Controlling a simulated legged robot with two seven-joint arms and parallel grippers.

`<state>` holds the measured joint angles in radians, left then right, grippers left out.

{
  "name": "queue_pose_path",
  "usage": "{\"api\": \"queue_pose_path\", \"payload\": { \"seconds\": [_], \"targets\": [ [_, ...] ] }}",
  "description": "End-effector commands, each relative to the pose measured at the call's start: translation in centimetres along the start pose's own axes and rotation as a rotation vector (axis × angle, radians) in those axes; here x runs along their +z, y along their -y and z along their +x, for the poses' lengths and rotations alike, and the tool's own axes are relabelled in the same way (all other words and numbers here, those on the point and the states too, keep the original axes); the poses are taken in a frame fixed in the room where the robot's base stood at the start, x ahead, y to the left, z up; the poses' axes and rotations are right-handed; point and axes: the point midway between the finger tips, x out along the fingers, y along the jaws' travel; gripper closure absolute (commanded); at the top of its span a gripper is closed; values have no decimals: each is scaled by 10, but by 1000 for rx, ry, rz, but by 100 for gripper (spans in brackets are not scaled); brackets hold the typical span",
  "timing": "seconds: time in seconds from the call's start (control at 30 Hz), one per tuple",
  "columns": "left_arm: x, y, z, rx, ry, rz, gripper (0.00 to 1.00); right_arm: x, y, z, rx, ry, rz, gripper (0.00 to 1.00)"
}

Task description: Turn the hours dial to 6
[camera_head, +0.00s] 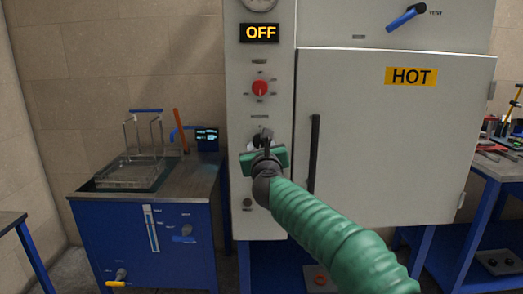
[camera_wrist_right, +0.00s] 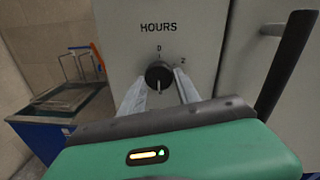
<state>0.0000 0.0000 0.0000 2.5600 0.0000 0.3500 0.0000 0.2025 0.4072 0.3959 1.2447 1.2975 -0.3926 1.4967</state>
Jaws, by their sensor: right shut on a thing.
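The hours dial (camera_wrist_right: 158,73) is a dark round knob on the white panel, under the word HOURS, in the right wrist view. A small D or 0, a 1 and a 2 show around its top and right. A pale mark shows low on its face. Its lower markings are hidden by my gripper. My right gripper (camera_wrist_right: 160,90) has a pale finger on each side of the dial and is shut on it. In the head view, my right gripper (camera_head: 265,142) covers most of the dial. My left gripper is not in view.
A red knob (camera_head: 260,88) and an OFF display (camera_head: 260,33) sit above on the same panel. The large HOT door (camera_head: 400,140) and its black vertical handle (camera_head: 314,152) are to the right. A blue bath unit (camera_head: 148,235) stands left.

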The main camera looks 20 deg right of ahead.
Motion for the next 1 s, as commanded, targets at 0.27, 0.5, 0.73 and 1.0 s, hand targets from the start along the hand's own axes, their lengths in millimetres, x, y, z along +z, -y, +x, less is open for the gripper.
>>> {"api": "queue_pose_path", "payload": {
  "seconds": [0.27,0.5,0.73,1.0],
  "targets": [
    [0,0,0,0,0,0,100,4,1,0,0,6,10,100],
    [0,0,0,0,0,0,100,4,1,0,-1,7,9,52],
    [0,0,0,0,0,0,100,3,1,-1,-2,5,9,39],
    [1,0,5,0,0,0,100,2,1,-11,-1,5,9,39]
  ]
}}
